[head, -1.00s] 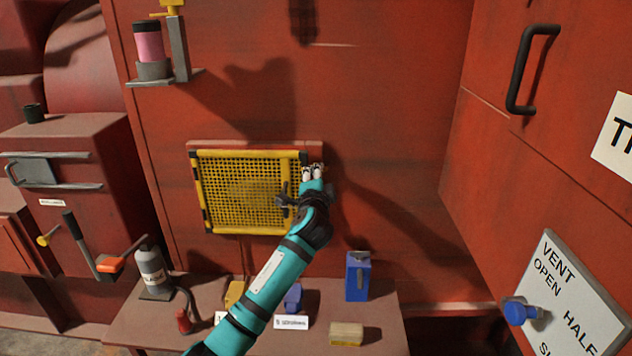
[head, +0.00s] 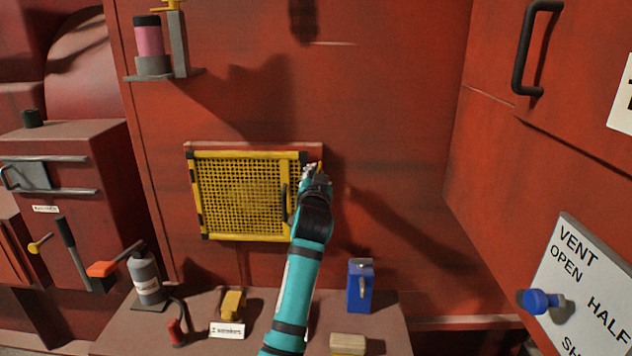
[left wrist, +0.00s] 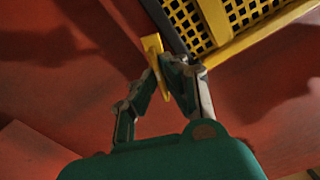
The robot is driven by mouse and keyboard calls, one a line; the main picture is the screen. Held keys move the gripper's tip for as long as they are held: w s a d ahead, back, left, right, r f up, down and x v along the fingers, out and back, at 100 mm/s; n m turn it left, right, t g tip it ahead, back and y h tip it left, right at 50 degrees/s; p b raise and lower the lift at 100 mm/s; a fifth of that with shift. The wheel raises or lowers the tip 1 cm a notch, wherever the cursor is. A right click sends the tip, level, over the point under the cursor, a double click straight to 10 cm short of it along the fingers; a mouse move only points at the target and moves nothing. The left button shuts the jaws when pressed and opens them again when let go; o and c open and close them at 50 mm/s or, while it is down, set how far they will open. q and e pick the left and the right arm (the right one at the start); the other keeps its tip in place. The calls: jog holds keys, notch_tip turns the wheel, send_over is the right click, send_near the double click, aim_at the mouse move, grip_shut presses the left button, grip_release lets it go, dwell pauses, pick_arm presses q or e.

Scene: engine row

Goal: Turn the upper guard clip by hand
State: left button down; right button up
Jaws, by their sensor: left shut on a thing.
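The yellow mesh guard (head: 240,196) with its yellow frame is set on the red wall, and its corner also shows in the left wrist view (left wrist: 222,28). The upper guard clip (head: 320,167) is a small yellow piece at the guard's upper right corner, partly hidden by my fingers. In the left wrist view the clip (left wrist: 152,46) is a tilted yellow bar beside the guard's dark edge. My left gripper (head: 312,171) is shut on the clip, its fingers on either side of it (left wrist: 160,82). My right gripper is out of view.
A dark handle (head: 284,203) stands on the guard's right side. Below are a bench with a blue can (head: 360,287), a yellow object (head: 233,304) and a grey bottle (head: 147,278). A vent sign (head: 590,285) with a blue knob (head: 540,300) is at right.

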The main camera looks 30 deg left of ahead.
pick_arm(q)
jog(key=n, duration=0.1)
jog(key=r+n+b, duration=0.1)
jog(key=n, duration=0.1)
jog(key=shift+a, duration=0.1)
jog(key=shift+r+n, duration=0.1)
jog(key=shift+n, duration=0.4)
jog(key=c, duration=1.6)
grip_release()
jog(key=shift+o, duration=0.7)
jog(key=shift+w+a+f, duration=0.2)
jog(key=shift+w+f, duration=0.15)
jog(key=shift+s+d+f, duration=0.1)
jog(key=shift+f, duration=0.1)
jog(key=v, duration=0.7)
jog(key=shift+s, duration=0.2)
jog(key=shift+d, duration=0.1)
